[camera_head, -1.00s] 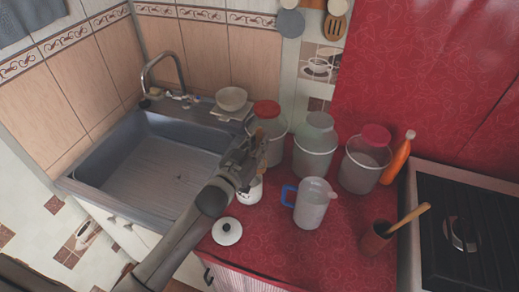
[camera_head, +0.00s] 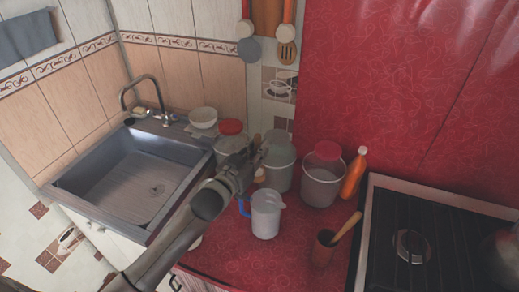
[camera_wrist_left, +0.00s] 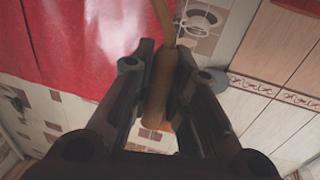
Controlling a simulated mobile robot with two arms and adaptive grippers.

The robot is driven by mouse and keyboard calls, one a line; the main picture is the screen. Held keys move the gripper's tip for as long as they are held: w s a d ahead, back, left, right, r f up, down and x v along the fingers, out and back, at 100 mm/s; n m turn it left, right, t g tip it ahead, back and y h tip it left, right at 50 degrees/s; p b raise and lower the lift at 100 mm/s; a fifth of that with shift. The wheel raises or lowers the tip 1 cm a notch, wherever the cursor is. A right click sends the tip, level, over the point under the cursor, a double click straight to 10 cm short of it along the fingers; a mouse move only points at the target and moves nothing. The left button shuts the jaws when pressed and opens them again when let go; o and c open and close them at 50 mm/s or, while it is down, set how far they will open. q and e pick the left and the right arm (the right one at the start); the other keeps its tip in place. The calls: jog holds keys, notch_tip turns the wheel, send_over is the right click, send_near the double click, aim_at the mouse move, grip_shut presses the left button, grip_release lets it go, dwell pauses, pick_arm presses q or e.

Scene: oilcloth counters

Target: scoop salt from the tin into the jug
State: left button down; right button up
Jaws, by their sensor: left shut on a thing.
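My left gripper (camera_head: 260,152) is shut on a wooden handle, the scoop's (camera_wrist_left: 158,90) as far as I can tell. In the left wrist view the handle lies between the two fingers and runs out of the top of the picture. The scoop's bowl and any salt in it cannot be made out. The jug (camera_head: 265,217), pale with a blue handle, stands upright on the red counter, just below the gripper in the head view. The tin is hidden behind my left arm. A white lid (camera_head: 195,241) shows partly beside the arm. My right gripper is not in view.
Lidded buckets stand behind the jug, one grey-lidded (camera_head: 279,165) and two red-lidded (camera_head: 322,178). The sink (camera_head: 130,180) is on the left.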

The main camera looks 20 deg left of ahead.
pick_arm(q)
jog(key=s+d+f+m+b, duration=0.1)
jog(key=s+d+f+b, duration=0.2)
jog(key=f+b, duration=0.1)
jog(key=shift+s+d+f+m, duration=0.2)
jog(key=shift+d+f+m, duration=0.05)
jog(key=shift+f+m, duration=0.15)
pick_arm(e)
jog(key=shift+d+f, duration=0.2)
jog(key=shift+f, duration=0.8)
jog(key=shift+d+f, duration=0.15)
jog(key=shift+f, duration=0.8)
pick_arm(q)
jog(key=shift+r, duration=0.1)
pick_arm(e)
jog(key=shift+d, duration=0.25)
pick_arm(q)
jog(key=shift+d+m+g+y+p, duration=0.4)
jog(key=shift+d+m+p, duration=0.95)
jog(key=shift+m, duration=0.25)
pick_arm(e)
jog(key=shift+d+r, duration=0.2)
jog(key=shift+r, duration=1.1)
